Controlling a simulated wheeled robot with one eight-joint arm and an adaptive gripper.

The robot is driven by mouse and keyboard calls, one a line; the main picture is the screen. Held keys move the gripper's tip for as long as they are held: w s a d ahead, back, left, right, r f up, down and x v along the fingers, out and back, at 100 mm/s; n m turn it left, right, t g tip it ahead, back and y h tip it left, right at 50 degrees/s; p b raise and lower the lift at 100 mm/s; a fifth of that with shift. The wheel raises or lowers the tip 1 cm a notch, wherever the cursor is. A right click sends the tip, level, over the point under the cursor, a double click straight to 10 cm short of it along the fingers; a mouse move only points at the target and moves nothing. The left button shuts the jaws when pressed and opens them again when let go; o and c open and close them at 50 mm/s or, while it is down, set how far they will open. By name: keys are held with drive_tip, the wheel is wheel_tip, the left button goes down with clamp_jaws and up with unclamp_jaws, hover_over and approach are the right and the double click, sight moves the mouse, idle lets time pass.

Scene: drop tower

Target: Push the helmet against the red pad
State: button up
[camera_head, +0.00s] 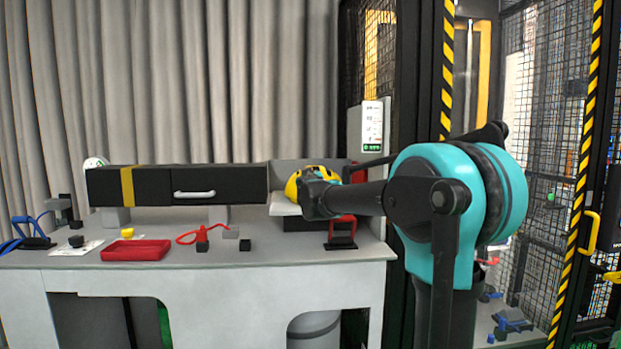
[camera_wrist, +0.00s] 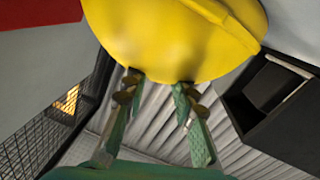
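The yellow helmet (camera_head: 305,178) sits on a pale stand at the right end of the table, partly hidden behind my arm. In the wrist view the helmet (camera_wrist: 170,38) fills the top middle. My gripper (camera_wrist: 157,84) has its two green fingers apart, with a gap between them. Its fingertips are at the helmet's lower edge; I cannot tell whether they touch. In the head view, a red patch (camera_head: 359,172) shows behind my arm.
A long black case (camera_head: 220,183) stands left of the helmet on the table. A red tray (camera_head: 136,250), a red cord and small black blocks lie in front. A mesh cage with striped posts (camera_head: 447,70) stands at the right. The table's front edge is mostly clear.

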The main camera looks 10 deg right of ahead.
drive_tip(key=shift+w, duration=0.5)
drive_tip(key=shift+c, duration=0.4)
clamp_jaws()
